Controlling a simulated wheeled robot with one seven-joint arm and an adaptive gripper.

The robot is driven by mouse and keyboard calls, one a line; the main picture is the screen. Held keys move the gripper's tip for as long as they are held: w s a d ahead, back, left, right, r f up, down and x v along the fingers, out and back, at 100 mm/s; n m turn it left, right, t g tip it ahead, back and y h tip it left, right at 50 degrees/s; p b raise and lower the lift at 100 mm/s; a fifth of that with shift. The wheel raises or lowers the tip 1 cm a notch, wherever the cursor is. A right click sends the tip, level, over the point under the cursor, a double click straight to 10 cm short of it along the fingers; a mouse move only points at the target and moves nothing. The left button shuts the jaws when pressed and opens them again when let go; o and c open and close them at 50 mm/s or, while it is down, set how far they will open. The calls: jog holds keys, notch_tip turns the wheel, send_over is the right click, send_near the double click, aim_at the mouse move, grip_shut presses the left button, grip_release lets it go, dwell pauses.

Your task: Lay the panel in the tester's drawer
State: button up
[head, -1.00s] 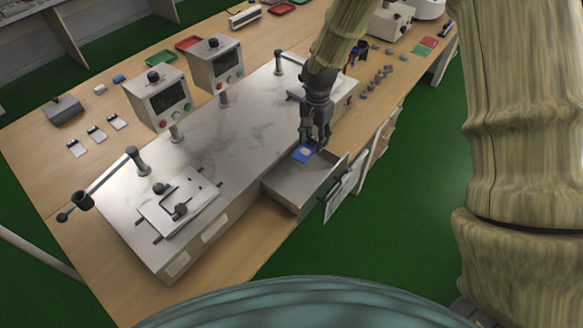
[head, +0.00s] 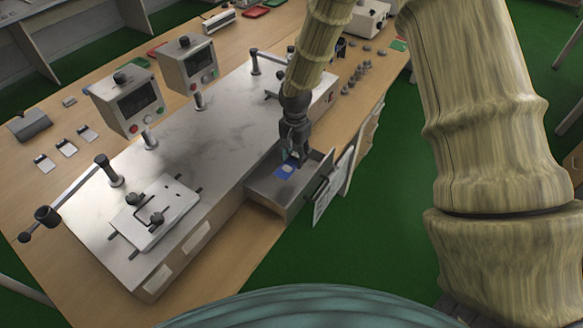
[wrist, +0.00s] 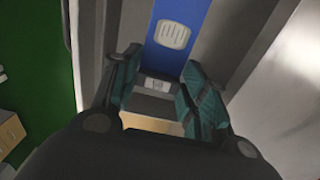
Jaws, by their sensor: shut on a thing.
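The panel (head: 285,172) is a flat blue piece with a pale patch; it also shows in the wrist view (wrist: 190,42). My gripper (head: 291,155) points down and is shut on the panel's end, with teal finger pads on both sides in the wrist view (wrist: 160,65). The tester's drawer (head: 262,192) is a pulled-out grey metal tray on the tester's right side. The panel is at the drawer's opening, within its walls in the head view. I cannot tell whether it touches the drawer floor.
The tester (head: 190,135) is a broad metal block with a clamped plate (head: 155,213) on top. Small parts (head: 357,75) lie beyond the drawer. Papers (head: 333,187) hang by the drawer front, and green floor is clear beyond.

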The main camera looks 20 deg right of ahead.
aim_at(294, 174)
jog(key=shift+f+p, duration=0.9)
jog(key=shift+f, duration=2.25)
jog(key=shift+f, duration=0.1)
jog(key=o, duration=1)
jog(key=shift+r+b, duration=1.5)
jog(key=shift+r, duration=4.6)
